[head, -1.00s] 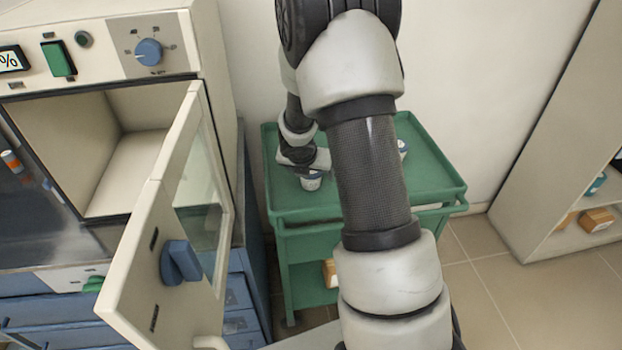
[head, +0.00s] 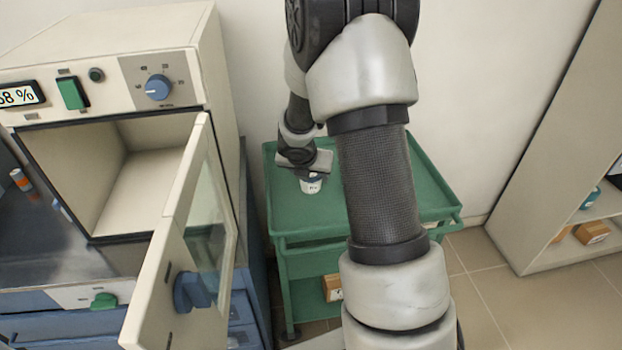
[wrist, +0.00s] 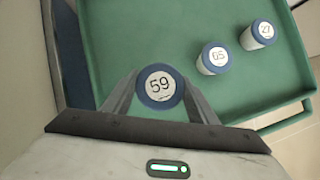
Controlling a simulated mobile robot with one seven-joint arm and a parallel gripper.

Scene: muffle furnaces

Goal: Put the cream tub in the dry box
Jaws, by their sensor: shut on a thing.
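My gripper (wrist: 157,98) is shut on a pale tub (wrist: 159,86) with a blue-rimmed lid marked 59. In the head view the tub (head: 311,185) shows below my gripper (head: 310,174), over the green cart's top; I cannot tell whether it touches the cart. The dry box (head: 120,75), a cream cabinet with a percent display and a blue knob, stands at left. Its glass-paned door (head: 180,235) is swung open toward the camera, and the visible chamber (head: 140,190) is empty.
Two more blue-lidded tubs, marked 65 (wrist: 213,58) and apparently 27 (wrist: 259,34), stand on the green cart (head: 290,215). My arm hides them in the head view. The open door juts out between cabinet and cart. A shelf unit (head: 545,170) stands at right.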

